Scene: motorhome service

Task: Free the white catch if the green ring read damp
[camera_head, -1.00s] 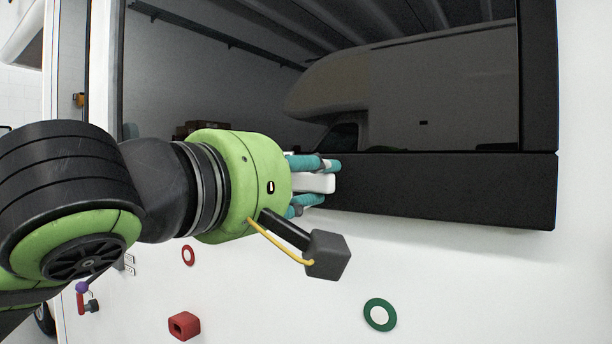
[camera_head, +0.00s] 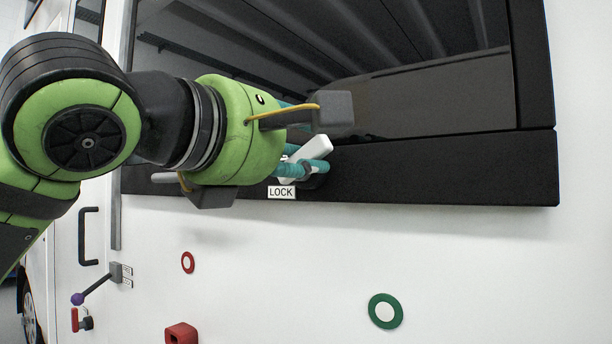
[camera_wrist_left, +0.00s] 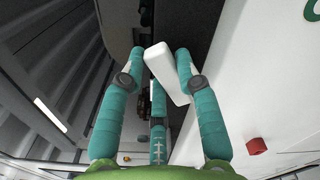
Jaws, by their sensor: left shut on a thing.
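The white catch (camera_head: 314,148) is a short bar at the black lower frame of the window, tilted up to the right. My left gripper (camera_head: 305,162) is shut on it with teal fingers, which partly hide it. In the left wrist view the catch (camera_wrist_left: 166,72) lies between the fingers (camera_wrist_left: 160,60). A LOCK label (camera_head: 281,192) sits just below the gripper. The green ring (camera_head: 372,311) with a pale centre is on the white wall, lower right. Its edge shows in the wrist view (camera_wrist_left: 311,11). My right gripper is out of view.
A red ring (camera_head: 182,262) and a red block (camera_head: 181,333) are on the wall below. A purple-knobbed lever (camera_head: 95,286), a red-handled tap (camera_head: 75,319) and a black grab handle (camera_head: 82,236) are at the left. The wall around the green ring is clear.

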